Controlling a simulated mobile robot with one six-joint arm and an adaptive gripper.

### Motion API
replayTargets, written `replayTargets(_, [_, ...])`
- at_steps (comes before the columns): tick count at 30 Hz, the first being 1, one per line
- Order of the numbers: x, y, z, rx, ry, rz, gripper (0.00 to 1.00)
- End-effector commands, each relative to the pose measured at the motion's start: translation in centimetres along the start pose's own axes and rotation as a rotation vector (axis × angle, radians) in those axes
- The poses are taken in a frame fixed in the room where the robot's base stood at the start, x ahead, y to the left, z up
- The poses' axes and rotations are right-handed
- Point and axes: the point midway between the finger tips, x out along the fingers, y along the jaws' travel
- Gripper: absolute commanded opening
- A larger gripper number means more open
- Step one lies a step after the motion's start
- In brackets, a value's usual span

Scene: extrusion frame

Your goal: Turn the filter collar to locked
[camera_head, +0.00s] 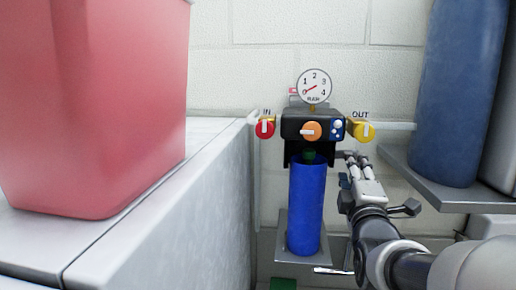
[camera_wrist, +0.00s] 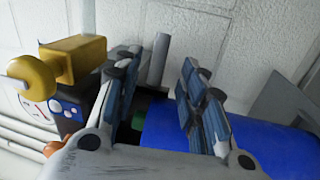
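The blue filter canister (camera_head: 305,208) hangs upright under a black block (camera_head: 293,124). A small dark green collar (camera_head: 309,156) shows at its top. The wrist view shows the canister (camera_wrist: 240,148) lying across the lower right and a bit of the green collar (camera_wrist: 140,119) between my fingers' lines of sight. My gripper (camera_head: 356,160) is just right of the canister's top, apart from it. In the wrist view my gripper (camera_wrist: 160,100) has its two fingers spread, with nothing between the pads. My palm hides part of the collar, and I cannot read its lock position.
The block carries a gauge (camera_head: 314,87), a red IN knob (camera_head: 265,129), an orange knob (camera_head: 311,131) and a yellow OUT knob (camera_head: 364,131). A blue tank (camera_head: 457,90) on a grey shelf (camera_head: 440,190) stands right. A red bin (camera_head: 95,110) sits on the left counter (camera_head: 170,215).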

Motion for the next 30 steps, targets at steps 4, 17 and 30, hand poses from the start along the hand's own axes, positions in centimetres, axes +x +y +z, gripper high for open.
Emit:
replayTargets(4, [3.4,0.0,0.0,0.000,0.000,-0.002,0.38])
replayTargets(17, [8.2,0.0,0.0,0.001,0.000,-0.002,0.38])
replayTargets(30, [8.3,0.0,0.0,0.001,0.000,-0.001,0.27])
